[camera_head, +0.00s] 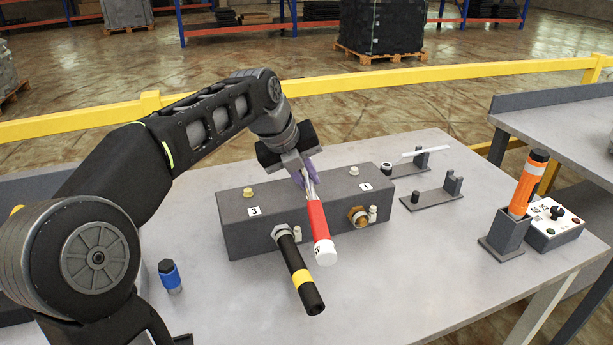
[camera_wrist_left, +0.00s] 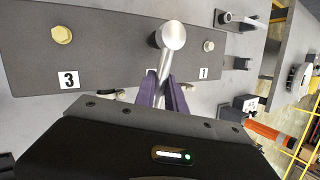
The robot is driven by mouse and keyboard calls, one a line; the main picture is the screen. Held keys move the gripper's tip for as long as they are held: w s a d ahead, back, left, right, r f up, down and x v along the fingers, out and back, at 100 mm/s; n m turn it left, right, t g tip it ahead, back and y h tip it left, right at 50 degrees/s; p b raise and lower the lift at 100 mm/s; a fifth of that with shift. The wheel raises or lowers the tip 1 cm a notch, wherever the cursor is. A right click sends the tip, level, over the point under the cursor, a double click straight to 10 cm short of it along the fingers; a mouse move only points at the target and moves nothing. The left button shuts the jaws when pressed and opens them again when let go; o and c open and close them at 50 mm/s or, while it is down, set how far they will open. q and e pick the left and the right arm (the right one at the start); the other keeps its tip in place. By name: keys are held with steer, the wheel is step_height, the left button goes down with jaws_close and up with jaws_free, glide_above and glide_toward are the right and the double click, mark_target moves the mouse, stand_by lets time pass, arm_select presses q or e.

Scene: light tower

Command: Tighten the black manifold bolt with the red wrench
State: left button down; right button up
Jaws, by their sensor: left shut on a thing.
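My left gripper (camera_head: 303,172) is shut on the red wrench (camera_head: 319,228). The wrench's red handle with a white end points toward the front, and its silver round head (camera_wrist_left: 172,36) shows in the left wrist view over the top of the manifold. The dark grey manifold (camera_head: 240,240) lies on the table, with labels 3 and 1 visible. A yellowish bolt (camera_head: 247,193) stands near label 3, and a paler bolt (camera_wrist_left: 208,46) near label 1. I cannot tell whether the wrench head touches a bolt; what lies under it is hidden. No bolt looks clearly black.
A black hose end with a yellow band (camera_head: 303,282) and a brass fitting (camera_head: 357,215) stick out from the manifold's front. A blue-black part (camera_head: 170,276) stands at left. At right are grey stands (camera_head: 432,197), an orange tool (camera_head: 527,183) in a holder and a control box (camera_head: 554,222).

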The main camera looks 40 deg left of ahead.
arm_select(q)
steer(key=shift+f+b, duration=0.7)
steer(key=shift+f, duration=0.15)
steer(key=c, duration=1.9)
jaws_free()
steer(key=shift+c, duration=0.2)
jaws_close()
steer(key=shift+r, duration=0.1)
steer(key=shift+a+r+m+p, duration=0.1)
steer(key=shift+a+m+p, duration=0.15)
steer(key=shift+p, duration=0.3)
steer(key=shift+s+a+m+g+h+p, duration=0.1)
steer(key=shift+s+m+g+h+p, duration=0.15)
steer(key=shift+m+h+p, duration=0.2)
